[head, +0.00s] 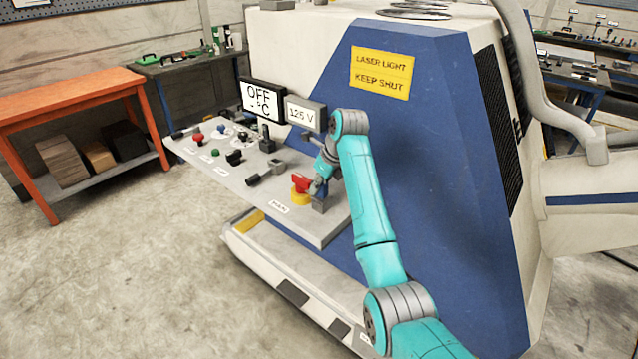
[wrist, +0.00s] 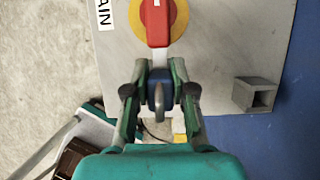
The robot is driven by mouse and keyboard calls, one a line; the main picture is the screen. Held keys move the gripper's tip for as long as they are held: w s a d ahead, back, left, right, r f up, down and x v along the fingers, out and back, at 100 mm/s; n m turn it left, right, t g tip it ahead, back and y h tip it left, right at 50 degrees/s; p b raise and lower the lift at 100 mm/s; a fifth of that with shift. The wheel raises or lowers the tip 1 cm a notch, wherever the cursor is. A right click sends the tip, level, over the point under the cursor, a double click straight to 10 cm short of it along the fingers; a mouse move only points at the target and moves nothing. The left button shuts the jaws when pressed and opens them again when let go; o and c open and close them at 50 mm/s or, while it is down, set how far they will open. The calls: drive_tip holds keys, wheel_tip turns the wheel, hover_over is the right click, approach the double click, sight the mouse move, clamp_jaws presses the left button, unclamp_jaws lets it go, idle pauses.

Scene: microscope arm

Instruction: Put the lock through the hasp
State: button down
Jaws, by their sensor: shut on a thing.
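My gripper (wrist: 160,92) is shut on a small lock (wrist: 159,97) with blue and grey parts, held between the two fingers. In the head view my gripper (head: 318,187) is low over the panel's right end, beside the red switch handle (head: 301,183). In the wrist view the red handle (wrist: 157,25) stands on a round yellow plate, just above the fingertips. The hasp cannot be made out clearly; the handle's lower end is close to the fingertips. Whether the lock touches it, I cannot tell.
The grey control panel (head: 235,180) carries several knobs and levers left of the switch. A hollow grey square holder (wrist: 253,95) stands right of my gripper, near the blue cabinet wall (head: 430,150). The panel's edge lies close below the switch.

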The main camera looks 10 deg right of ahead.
drive_tip(key=c, duration=0.9)
unclamp_jaws()
drive_tip(key=shift+f, duration=0.1)
drive_tip(key=v, duration=0.7)
drive_tip(key=shift+r, duration=0.3)
drive_tip(key=shift+s, duration=0.1)
